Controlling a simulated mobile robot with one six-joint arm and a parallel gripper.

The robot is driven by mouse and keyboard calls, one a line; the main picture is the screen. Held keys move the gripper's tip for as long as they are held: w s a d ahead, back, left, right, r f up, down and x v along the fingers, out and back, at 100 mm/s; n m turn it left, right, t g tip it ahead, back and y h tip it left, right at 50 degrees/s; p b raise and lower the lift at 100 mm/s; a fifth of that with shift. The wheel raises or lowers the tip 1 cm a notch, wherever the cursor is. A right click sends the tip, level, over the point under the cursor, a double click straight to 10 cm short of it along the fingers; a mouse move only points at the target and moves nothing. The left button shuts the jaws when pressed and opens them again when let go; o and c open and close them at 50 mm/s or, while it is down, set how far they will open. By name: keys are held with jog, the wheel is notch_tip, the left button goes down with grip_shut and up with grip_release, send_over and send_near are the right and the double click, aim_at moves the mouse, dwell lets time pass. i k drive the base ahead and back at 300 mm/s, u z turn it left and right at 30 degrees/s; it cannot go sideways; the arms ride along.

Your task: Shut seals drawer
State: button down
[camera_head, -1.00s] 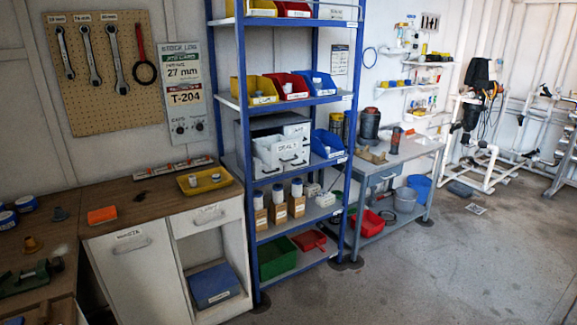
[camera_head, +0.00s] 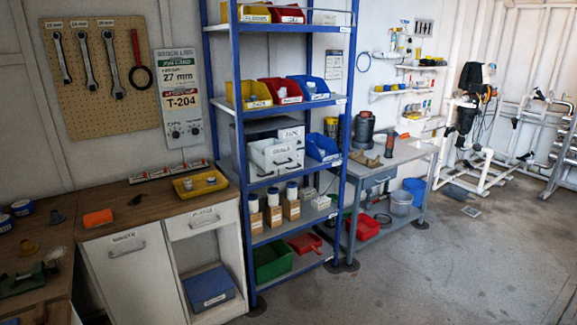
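The seals drawer (camera_head: 273,157) is a white drawer with a "SEALS" label and a dark handle, in a small cabinet (camera_head: 281,127) on the middle shelf of the blue rack. Its front stands out past the cabinet face, so it is pulled open. A second drawer front beside it sits further back. My gripper is not visible in the head view.
The blue rack (camera_head: 238,110) holds several bins; a blue bin (camera_head: 322,147) stands right of the cabinet. A wooden counter (camera_head: 140,212) lies left, a grey workbench (camera_head: 395,155) right. The floor (camera_head: 420,270) in front is clear.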

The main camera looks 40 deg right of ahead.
aim_at(278, 154)
jog(key=z, duration=0.05)
jog(key=i, duration=0.9)
